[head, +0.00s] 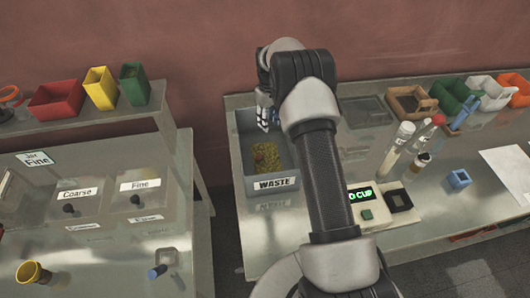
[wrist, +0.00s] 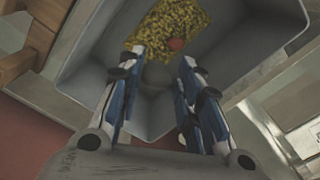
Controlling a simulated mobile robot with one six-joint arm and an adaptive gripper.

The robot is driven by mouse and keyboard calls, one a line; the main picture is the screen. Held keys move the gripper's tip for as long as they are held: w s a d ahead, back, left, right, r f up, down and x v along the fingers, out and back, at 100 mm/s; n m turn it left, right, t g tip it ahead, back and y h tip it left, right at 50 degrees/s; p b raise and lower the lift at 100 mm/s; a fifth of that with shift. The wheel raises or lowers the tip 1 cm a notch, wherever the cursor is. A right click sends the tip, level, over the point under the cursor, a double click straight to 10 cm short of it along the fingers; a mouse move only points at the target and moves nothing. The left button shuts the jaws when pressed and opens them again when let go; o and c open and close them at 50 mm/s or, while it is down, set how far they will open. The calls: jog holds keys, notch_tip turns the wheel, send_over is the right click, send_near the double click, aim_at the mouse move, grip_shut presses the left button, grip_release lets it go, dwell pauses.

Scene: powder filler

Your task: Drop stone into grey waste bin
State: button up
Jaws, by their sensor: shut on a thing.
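The grey waste bin (head: 245,170), labelled WASTE, stands on the right bench; its inside fills much of the wrist view (wrist: 235,55). My gripper (head: 265,124) is over the back part of the bin, pointing down. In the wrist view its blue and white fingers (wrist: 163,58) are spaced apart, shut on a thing. A dull grey-brown shape, the stone (wrist: 154,82), shows faintly between them; its outline is hard to make out. Yellow granules (head: 265,165) lie in the bin, also in the wrist view (wrist: 165,22). A small reddish lump (wrist: 177,44) shows on them.
My arm covers the bench right of the bin. A scale (head: 367,214), tubes (head: 398,140), a blue holder (head: 459,179) and coloured bins (head: 455,95) stand farther right. The left bench holds Coarse and Fine containers (head: 138,195). A gap separates the benches.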

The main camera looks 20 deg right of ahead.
jog(key=shift+w+f+b, duration=0.1)
jog(key=shift+f+b, duration=0.5)
jog(key=shift+f, duration=1.25)
jog(key=o, duration=1.1)
jog(key=shift+r, duration=0.1)
notch_tip(320, 180, up, 12)
jog(key=shift+f, duration=0.1)
